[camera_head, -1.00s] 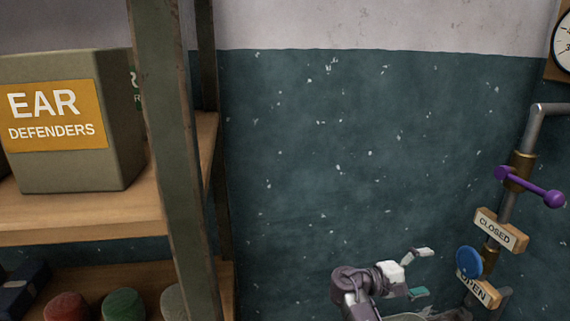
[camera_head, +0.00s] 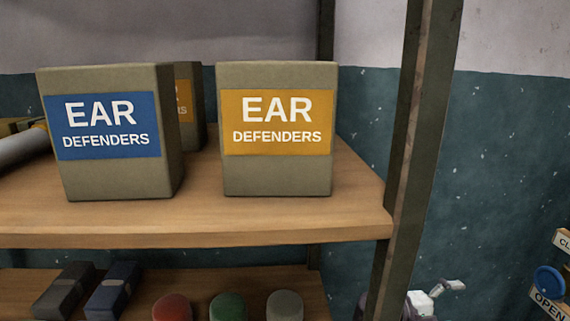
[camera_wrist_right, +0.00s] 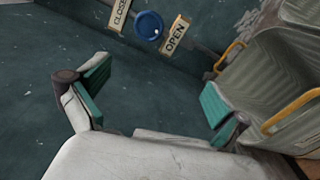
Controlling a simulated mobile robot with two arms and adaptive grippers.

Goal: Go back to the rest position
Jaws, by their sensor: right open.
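My right gripper (camera_wrist_right: 157,92) is open in the right wrist view, its two green-padded fingers wide apart with nothing between them. It also shows at the bottom right of the head view (camera_head: 440,296), partly cut off by the lower edge and close to the shelf post. My left gripper is in neither view.
A shelf (camera_head: 290,216) holds a blue-labelled box (camera_head: 110,175) and an orange-labelled box (camera_head: 277,178). A post (camera_head: 415,140) stands at its right end. A blue round knob (camera_wrist_right: 148,26) lies between CLOSED and OPEN signs. A grey ribbed object (camera_wrist_right: 275,70) with yellow handles stands right.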

